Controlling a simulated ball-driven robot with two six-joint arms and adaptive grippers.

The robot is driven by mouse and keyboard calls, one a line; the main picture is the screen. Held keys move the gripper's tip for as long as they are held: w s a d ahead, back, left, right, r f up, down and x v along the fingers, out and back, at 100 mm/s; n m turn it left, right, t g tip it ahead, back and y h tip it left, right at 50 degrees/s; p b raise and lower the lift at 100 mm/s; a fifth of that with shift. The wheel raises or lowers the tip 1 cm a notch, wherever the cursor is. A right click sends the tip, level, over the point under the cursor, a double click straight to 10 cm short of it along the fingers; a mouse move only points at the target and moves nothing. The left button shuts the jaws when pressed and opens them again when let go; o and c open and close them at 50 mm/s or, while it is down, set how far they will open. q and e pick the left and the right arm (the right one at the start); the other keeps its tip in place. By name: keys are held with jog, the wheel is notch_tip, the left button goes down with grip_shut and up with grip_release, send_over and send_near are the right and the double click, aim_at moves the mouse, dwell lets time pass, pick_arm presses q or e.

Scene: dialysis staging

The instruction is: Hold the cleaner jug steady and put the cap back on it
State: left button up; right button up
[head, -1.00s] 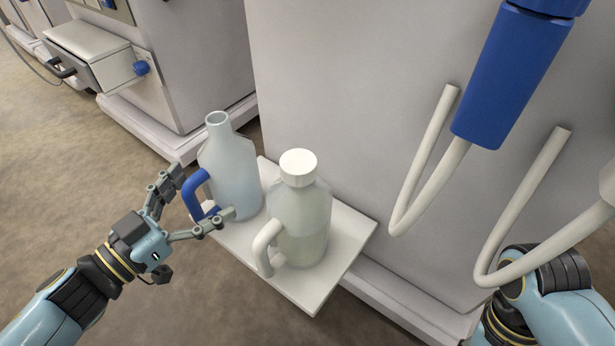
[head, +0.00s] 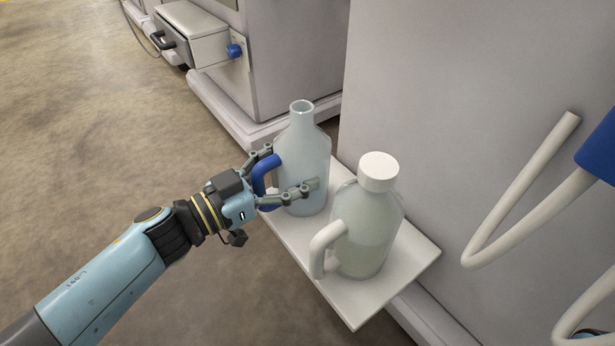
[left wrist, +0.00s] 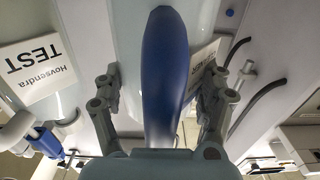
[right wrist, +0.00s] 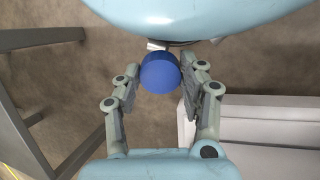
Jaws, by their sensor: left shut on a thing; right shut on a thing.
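The cleaner jug (head: 303,150) is pale blue and translucent, with a blue handle and an open, uncapped neck. It stands upright on a white shelf (head: 345,305). My left gripper (head: 290,172) is shut on the jug at its handle side, one finger on each side. In the left wrist view the blue handle (left wrist: 165,75) runs between the fingers. In the right wrist view my right gripper (right wrist: 160,82) is shut on a blue cap (right wrist: 160,72), above the floor and away from the jug. The head view does not show this gripper's fingers.
A second jug (head: 368,225) with a white cap and pale handle stands close right of the cleaner jug on the shelf. A large grey machine cabinet (head: 430,110) rises behind. White tubes (head: 520,200) hang at right. Open floor lies to the left.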

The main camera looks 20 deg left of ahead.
aim_at(288, 138)
pick_arm(q)
jog(key=c, duration=0.4)
jog(key=shift+r, duration=0.1)
jog(key=shift+c, duration=0.2)
pick_arm(e)
jog(key=shift+r, duration=0.1)
